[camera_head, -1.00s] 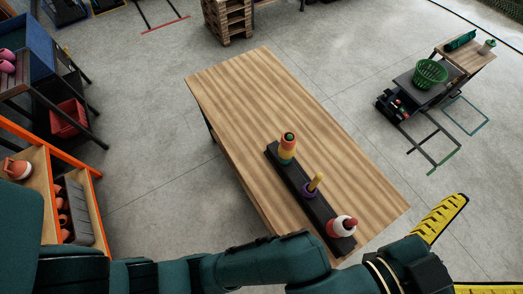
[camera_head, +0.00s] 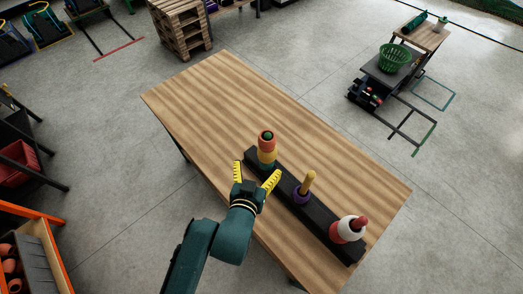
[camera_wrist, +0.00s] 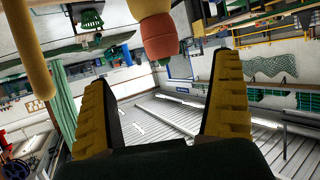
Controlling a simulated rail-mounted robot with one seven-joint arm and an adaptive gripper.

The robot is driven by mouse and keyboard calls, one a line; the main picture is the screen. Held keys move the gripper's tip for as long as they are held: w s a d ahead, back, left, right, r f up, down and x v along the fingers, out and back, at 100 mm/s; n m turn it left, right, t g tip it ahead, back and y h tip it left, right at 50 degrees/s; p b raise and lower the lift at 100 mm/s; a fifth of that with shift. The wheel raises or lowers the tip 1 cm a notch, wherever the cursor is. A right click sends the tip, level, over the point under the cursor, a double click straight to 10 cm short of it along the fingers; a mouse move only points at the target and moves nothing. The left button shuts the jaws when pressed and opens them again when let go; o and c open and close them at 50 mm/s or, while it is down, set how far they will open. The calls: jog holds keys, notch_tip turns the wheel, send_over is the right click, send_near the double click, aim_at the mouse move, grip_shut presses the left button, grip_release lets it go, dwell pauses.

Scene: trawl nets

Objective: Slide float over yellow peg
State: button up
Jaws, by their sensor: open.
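A long black base (camera_head: 322,233) on the table carries three pegs. The yellow peg (camera_head: 309,180) is in the middle, with a purple float (camera_head: 301,195) around its foot and its upper part bare. At the far end, an orange-red float (camera_head: 267,145) sits above a yellow float (camera_head: 266,157) around a peg with a green tip (camera_head: 267,134). My gripper (camera_head: 256,175) is open and empty beside this stack. In the wrist view, the orange-red float (camera_wrist: 160,36) appears beyond and between my open fingers (camera_wrist: 160,80), and the yellow peg (camera_wrist: 27,50) is at left.
At the near end, a white float (camera_head: 346,229) and a red float surround a red peg (camera_head: 360,222). The wooden table (camera_head: 225,95) is bare beyond the base. A cart with a green basket (camera_head: 394,57) stands apart at the back right.

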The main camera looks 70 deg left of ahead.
aim_at(265, 147)
jog(key=b+x, duration=0.1)
jog(key=x, duration=1.3)
jog(key=c, duration=1.4)
jog(key=shift+r, duration=0.2)
